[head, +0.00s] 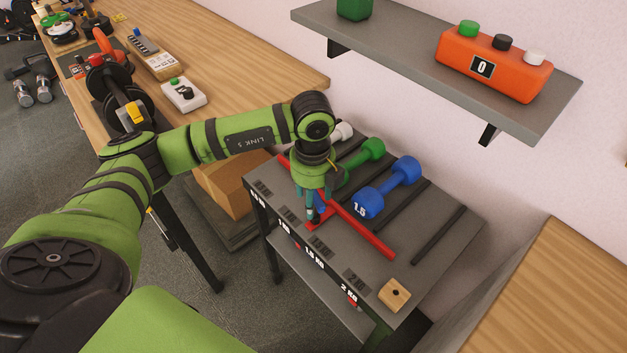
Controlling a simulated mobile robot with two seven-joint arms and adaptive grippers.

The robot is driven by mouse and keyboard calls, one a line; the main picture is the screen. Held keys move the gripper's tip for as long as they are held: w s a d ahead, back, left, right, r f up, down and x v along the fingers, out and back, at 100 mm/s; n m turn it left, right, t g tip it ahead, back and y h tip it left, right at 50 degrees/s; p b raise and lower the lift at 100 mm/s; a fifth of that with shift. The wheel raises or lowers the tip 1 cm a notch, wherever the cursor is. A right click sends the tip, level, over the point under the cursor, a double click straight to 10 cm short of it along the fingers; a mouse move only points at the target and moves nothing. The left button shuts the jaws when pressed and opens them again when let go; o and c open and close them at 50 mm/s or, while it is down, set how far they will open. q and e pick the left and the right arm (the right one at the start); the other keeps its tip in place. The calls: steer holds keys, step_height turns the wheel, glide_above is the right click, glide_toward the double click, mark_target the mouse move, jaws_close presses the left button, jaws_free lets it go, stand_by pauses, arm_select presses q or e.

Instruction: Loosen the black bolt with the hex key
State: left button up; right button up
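A small wooden block (395,294) with a dark round spot on top sits at the near right corner of the grey rack (345,262). The spot may be the black bolt, but it is too small to tell. A long red bar (366,232) lies slantwise across the rack, and red also shows under my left gripper (315,217). I cannot tell whether this red piece is the hex key. My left gripper points down at the rack, beside the bar. Its fingertips are close to the red and a bit of blue, and its grip is unclear. My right gripper is out of view.
A green dumbbell (364,160) and a blue dumbbell (388,189) lie on the rack between black rails (439,236). A grey wall shelf (400,65) holds an orange button box (493,66) above. Wooden tables stand at left (215,50) and lower right (560,290).

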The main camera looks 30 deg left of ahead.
arm_select(q)
steer(key=shift+f, duration=0.75)
steer(key=shift+w, duration=0.1)
jaws_close()
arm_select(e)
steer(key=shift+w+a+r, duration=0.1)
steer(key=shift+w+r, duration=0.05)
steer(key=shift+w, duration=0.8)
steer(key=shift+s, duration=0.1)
arm_select(q)
steer(key=shift+d+n+p, duration=0.1)
steer(key=shift+n+p, duration=0.2)
steer(key=shift+n, duration=0.2)
steer(key=n+p, duration=0.2)
steer(key=n, duration=0.3)
steer(key=shift+d+n, duration=0.1)
steer(key=shift+n, duration=0.2)
steer(key=shift+c, duration=0.3)
jaws_free()
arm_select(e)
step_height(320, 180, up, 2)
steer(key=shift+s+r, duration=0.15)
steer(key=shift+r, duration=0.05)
